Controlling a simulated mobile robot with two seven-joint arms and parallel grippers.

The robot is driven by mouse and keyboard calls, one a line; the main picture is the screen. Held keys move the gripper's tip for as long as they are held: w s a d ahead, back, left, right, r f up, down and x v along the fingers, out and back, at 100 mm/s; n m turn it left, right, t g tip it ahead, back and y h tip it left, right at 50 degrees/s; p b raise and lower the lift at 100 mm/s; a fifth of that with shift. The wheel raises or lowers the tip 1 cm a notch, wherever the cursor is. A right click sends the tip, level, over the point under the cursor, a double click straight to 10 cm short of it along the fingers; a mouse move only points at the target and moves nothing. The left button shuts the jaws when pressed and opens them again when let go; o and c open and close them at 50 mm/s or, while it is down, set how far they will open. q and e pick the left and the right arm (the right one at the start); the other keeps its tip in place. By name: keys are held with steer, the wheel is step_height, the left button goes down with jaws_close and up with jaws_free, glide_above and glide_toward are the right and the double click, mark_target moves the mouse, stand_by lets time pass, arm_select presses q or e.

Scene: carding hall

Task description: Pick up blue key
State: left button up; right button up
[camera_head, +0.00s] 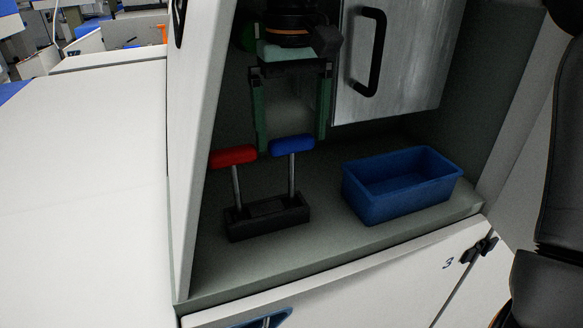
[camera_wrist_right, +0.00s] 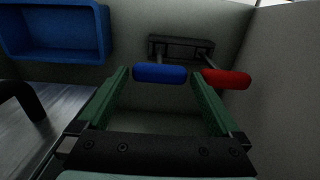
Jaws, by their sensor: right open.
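The blue key (camera_head: 292,145) stands upright in a black holder (camera_head: 270,226), its blue handle on a thin metal shaft. A red key (camera_head: 233,155) stands beside it on the left. My right gripper (camera_head: 292,143) is open, with its green fingers pointing down at the blue handle. In the right wrist view the blue handle (camera_wrist_right: 160,73) appears between the fingertips, lengthwise from one finger towards the other, with a gap at each end. The red handle (camera_wrist_right: 227,79) is outside the fingers there. My left gripper is not in view.
A blue bin (camera_head: 405,203) sits on the shelf (camera_head: 330,236) right of the holder. A metal door with a black handle (camera_head: 372,55) is behind it. A white side panel (camera_head: 195,150) bounds the recess on the left. Bare shelf lies between holder and bin.

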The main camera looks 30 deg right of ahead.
mark_target(292, 181)
step_height(292, 181, down, 2)
steer(key=shift+f, duration=0.15)
jaws_close()
stand_by(0.8)
